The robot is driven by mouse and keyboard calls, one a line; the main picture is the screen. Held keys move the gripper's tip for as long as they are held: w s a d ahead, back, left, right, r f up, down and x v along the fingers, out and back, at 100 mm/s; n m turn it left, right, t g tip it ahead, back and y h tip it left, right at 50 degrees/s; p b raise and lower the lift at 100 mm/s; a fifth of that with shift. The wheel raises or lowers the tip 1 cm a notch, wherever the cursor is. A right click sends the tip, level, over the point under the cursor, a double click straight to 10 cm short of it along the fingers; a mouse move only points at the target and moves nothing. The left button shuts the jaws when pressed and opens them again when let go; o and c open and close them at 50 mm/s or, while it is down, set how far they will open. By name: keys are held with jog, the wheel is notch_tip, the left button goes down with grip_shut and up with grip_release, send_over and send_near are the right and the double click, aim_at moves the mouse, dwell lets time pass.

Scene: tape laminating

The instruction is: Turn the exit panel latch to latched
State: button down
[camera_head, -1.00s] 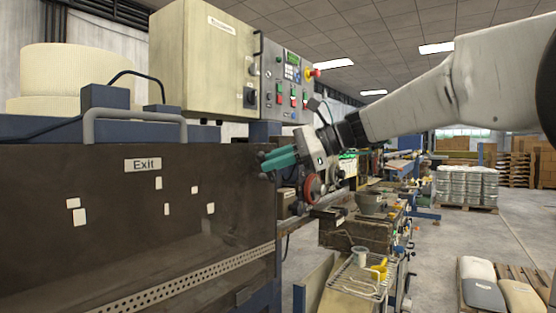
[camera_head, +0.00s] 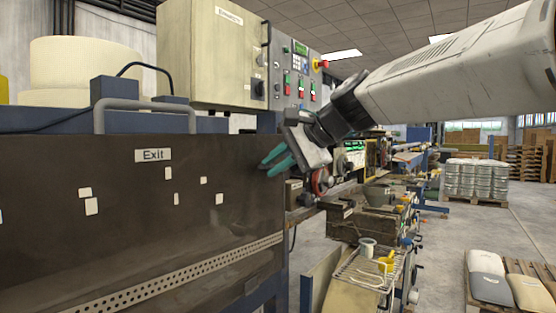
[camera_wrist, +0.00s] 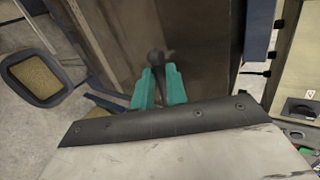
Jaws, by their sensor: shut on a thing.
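The exit panel (camera_head: 120,215) is a dark brown upright sheet with an "Exit" label (camera_head: 153,155) at the left of the head view. My gripper (camera_head: 270,164), with teal fingers, is at the panel's upper right edge. In the wrist view my gripper (camera_wrist: 159,80) is shut on a dark knob, the latch (camera_wrist: 156,58), whose rounded end shows between and beyond the fingertips. In the head view the fingers hide the latch, and I cannot tell its turned position.
A beige control cabinet (camera_head: 215,50) with a button panel stands above and behind the exit panel. A grey handle bar (camera_head: 150,103) rises from the panel's top. A wire rack (camera_head: 362,270) and sacks (camera_head: 490,285) stand lower right, with open floor between.

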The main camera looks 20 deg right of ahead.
jog(key=shift+f+n+h, duration=0.1)
jog(key=shift+n+h, duration=0.2)
jog(key=shift+h, duration=0.1)
dwell(0.3)
jog(key=c, duration=1.4)
grip_release()
jog(key=v, duration=0.7)
jog(key=shift+s+d, duration=0.2)
jog(key=shift+s, duration=0.15)
